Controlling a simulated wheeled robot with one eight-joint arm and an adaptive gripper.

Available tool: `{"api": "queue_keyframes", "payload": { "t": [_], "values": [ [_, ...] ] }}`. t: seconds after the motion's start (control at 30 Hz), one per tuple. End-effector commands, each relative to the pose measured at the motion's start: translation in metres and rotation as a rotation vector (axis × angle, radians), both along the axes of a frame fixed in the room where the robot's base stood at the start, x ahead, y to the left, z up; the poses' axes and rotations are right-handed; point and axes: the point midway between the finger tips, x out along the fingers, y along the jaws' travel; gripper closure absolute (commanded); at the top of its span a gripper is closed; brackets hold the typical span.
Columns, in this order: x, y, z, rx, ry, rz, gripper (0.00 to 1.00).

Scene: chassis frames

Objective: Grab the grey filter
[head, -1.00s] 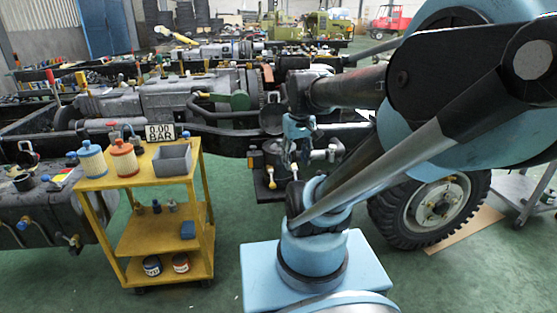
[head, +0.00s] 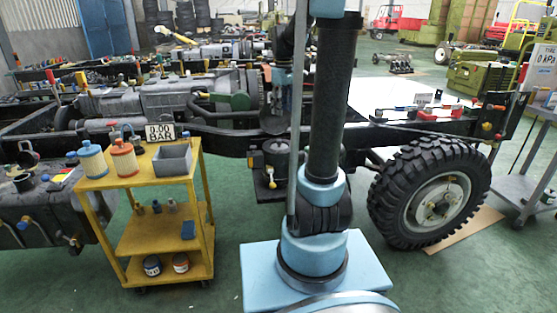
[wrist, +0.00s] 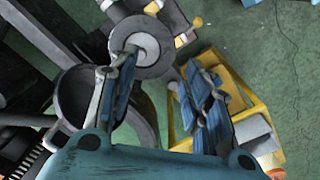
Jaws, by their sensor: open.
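In the wrist view a round grey top with a pale centre (wrist: 141,44) appears to be the same thing, just beyond the left fingertip. My gripper (wrist: 160,68) is open, its two blue-padded fingers spread with nothing held between them. In the head view my gripper is above the canister, largely overlapped by my arm and the chassis parts. I cannot tell whether a finger touches the canister.
A yellow trolley (head: 136,180) stands left, carrying a blue-capped filter (head: 92,160), an orange filter (head: 124,158), a grey bin (head: 173,160) and a 0.00 BAR display (head: 160,132). A wheel (head: 432,195) is at right. Chassis rails and pipes surround the canister. Green floor is open in front.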

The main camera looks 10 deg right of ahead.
Motion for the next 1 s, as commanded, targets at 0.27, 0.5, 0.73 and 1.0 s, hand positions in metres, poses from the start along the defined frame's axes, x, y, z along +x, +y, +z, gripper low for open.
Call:
{"api": "queue_keyframes", "payload": {
  "t": [0.27, 0.5, 0.73, 1.0],
  "values": [
    [0.051, -0.001, -0.004, -0.001, 0.024, 0.091, 0.56],
    [0.059, -0.002, -0.018, -0.001, 0.028, 0.107, 0.56],
    [0.058, -0.002, -0.056, -0.001, 0.028, 0.105, 0.56],
    [0.058, -0.001, -0.1, -0.001, 0.028, 0.105, 0.56]
  ]
}}
